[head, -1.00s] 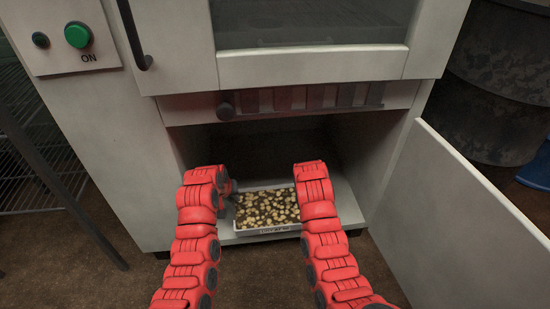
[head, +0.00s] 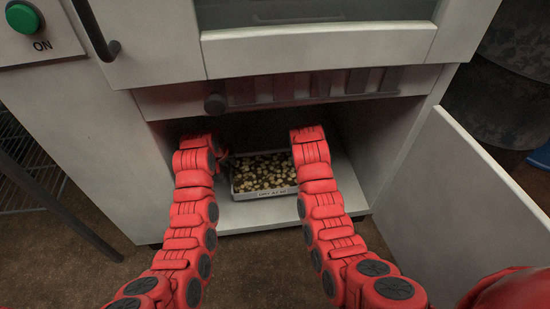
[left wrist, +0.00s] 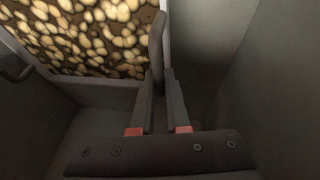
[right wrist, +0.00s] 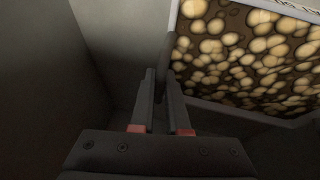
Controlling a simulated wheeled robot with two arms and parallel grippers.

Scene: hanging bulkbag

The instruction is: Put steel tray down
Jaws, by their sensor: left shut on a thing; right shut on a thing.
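The steel tray (head: 265,193) is in the lower compartment of the machine, between my two arms. It is full of pale, rounded pieces in a dark mass, and a label shows on its front wall. My left gripper (left wrist: 160,85) is shut on a dark upright handle at one side of the tray (left wrist: 110,82). My right gripper (right wrist: 161,85) is shut on a like handle at the other side of the tray (right wrist: 181,20). In the head view, my left gripper (head: 222,160) shows partly by the tray's left side; the right one is hidden behind my arm. I cannot tell whether the tray touches the compartment floor.
The compartment floor (head: 240,216) is pale, with a front edge below the tray. An open door (head: 470,200) stands at the right. A wire rack (head: 30,180) is at the left.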

